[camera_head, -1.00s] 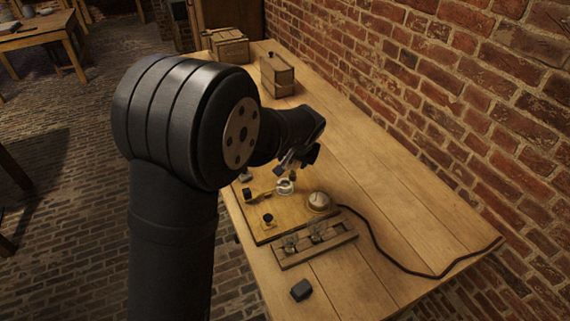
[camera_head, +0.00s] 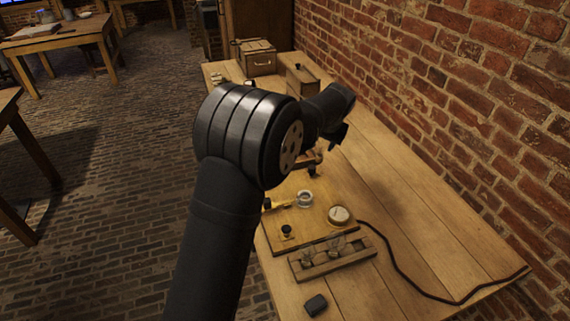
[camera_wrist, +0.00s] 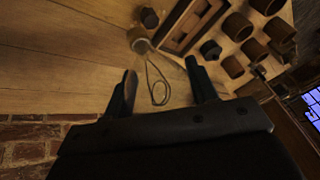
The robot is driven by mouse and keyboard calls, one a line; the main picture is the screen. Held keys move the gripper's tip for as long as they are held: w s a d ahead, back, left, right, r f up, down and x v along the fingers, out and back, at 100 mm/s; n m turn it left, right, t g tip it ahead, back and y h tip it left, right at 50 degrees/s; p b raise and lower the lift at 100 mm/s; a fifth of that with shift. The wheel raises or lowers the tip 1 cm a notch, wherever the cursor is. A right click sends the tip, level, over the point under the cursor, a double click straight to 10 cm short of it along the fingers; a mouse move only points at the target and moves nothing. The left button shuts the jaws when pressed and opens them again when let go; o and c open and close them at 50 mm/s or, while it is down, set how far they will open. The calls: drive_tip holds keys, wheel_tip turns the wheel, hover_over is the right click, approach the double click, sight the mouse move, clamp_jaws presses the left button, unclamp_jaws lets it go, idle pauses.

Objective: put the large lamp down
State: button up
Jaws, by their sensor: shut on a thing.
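My gripper (camera_wrist: 164,82) is shut on a clear glass lamp. The lamp's thin filament loop (camera_wrist: 158,92) shows between the spread fingers, and its brass collar (camera_wrist: 138,39) points away from my palm. The glass outline is barely visible. In the head view my gripper (camera_head: 336,138) is above the table, beyond the wooden board (camera_head: 318,232); the held lamp cannot be made out there. A white ring-shaped socket (camera_head: 304,199) on the board looks empty. A wooden rack (camera_head: 355,256) with small glass lamps lies in front of the board.
A round pale fitting (camera_head: 340,215) sits on the board, with a dark cord (camera_head: 397,278) running right. A black block (camera_head: 316,305) lies at the near end. Wooden boxes (camera_head: 257,58) stand at the far end.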

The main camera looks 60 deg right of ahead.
drive_tip(key=shift+w+d+f, duration=1.1)
drive_tip(key=shift+w+f, duration=0.9)
drive_tip(key=shift+w, duration=0.65)
drive_tip(key=shift+w+d+f, duration=1.1)
drive_tip(key=shift+w+f, duration=0.85)
drive_tip(key=shift+w, duration=0.75)
drive_tip(key=shift+w+d+f, duration=1.1)
drive_tip(key=shift+w+f, duration=0.9)
drive_tip(key=shift+w, duration=0.65)
drive_tip(key=shift+f, duration=0.1)
drive_tip(key=o, duration=1.1)
drive_tip(key=shift+c, duration=0.2)
drive_tip(key=shift+s+r, duration=0.1)
drive_tip(key=shift+r, duration=0.25)
drive_tip(key=v, duration=1.1)
drive_tip(key=shift+a+r, duration=0.2)
